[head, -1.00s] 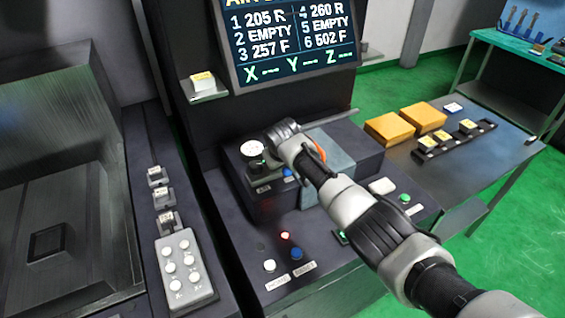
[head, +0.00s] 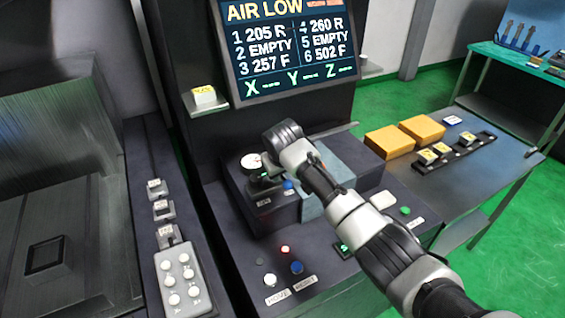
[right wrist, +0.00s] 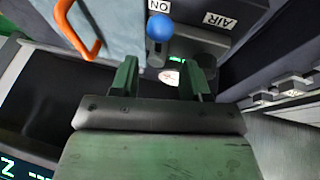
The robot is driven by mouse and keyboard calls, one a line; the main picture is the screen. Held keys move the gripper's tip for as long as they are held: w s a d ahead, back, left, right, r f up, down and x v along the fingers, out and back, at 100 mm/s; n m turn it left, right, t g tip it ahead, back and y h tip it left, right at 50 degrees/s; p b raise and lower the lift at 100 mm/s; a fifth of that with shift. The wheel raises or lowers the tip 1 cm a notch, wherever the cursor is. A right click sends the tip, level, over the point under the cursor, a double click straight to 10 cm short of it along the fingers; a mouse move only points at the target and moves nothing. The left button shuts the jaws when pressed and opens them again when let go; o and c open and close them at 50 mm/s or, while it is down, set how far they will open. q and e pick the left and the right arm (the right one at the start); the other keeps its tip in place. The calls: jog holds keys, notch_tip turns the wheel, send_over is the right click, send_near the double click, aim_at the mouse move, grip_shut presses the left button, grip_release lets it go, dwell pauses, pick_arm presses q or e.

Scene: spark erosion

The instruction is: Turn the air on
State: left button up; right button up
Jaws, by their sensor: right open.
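The air knob is a blue ball (right wrist: 159,27) between the labels ON and AIR in the right wrist view. In the head view the blue knob (head: 288,185) shows on the raised box of the console, beside my forearm. A round white gauge (head: 251,161) sits to its left. My right gripper (right wrist: 162,78) is open with nothing between its fingers, and the blue ball is just beyond the fingertips, apart from them. In the head view my wrist hides most of this gripper. The screen (head: 290,45) reads AIR LOW. My left gripper is out of view.
An orange handle (right wrist: 80,30) on a grey-blue panel is close to the gripper. The console front carries a red light (head: 285,249), a white button (head: 270,280) and a blue button (head: 297,268). A side table (head: 470,170) at right holds yellow blocks.

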jog(key=b+v, duration=0.1)
jog(key=v, duration=0.4)
jog(key=shift+s+r, duration=0.2)
jog(key=shift+r, duration=0.15)
